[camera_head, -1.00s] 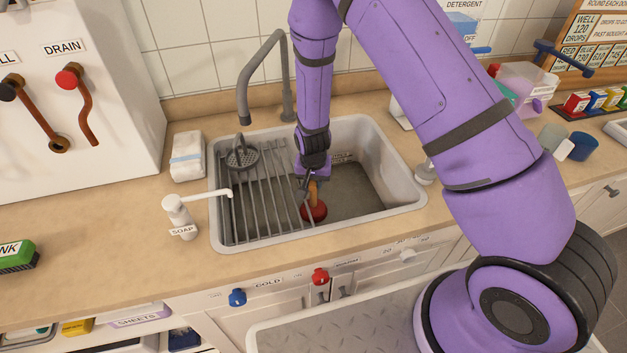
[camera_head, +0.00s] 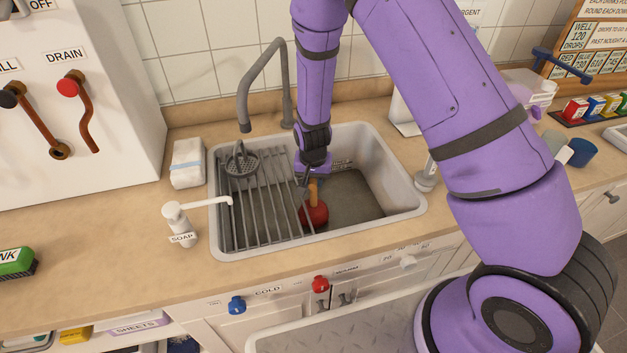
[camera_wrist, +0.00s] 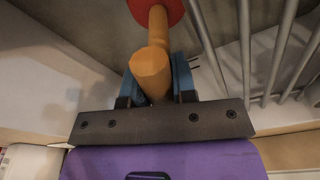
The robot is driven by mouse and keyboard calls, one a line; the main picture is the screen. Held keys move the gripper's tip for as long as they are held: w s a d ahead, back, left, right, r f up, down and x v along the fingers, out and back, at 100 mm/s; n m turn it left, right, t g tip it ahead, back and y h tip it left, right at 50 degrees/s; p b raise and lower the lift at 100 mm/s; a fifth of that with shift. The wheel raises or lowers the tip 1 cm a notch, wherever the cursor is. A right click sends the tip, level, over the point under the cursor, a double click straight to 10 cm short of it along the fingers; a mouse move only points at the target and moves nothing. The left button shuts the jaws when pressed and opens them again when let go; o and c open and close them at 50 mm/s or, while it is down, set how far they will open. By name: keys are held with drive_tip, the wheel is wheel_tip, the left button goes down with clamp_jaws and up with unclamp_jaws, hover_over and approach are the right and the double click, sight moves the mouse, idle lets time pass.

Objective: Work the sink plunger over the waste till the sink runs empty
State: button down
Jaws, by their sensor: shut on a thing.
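The sink plunger has a red cup (camera_head: 316,214) and a wooden handle (camera_wrist: 150,72). It is inside the grey sink (camera_head: 397,208), close beside the right edge of the drying rack (camera_head: 252,205). My gripper (camera_head: 312,184) is shut on the handle; its blue fingers (camera_wrist: 157,76) lie on both sides of it in the wrist view. The cup is down at the sink floor, but I cannot tell if it presses on it. The waste is not visible. I cannot clearly make out any water on the dark floor.
The rack covers the sink's left half, with a round strainer (camera_head: 241,161) on it. The tap (camera_head: 265,78) arches behind. A soap dispenser (camera_head: 181,225) stands at the left rim. A red drain lever (camera_head: 76,88) is on the left unit. The sink's right half is clear.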

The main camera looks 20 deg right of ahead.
drive_tip(key=shift+f, duration=0.15)
drive_tip(key=shift+f, duration=1.6)
drive_tip(key=shift+r, duration=0.15)
drive_tip(key=shift+r, duration=1.6)
drive_tip(key=shift+f, duration=1.8)
drive_tip(key=shift+r, duration=0.1)
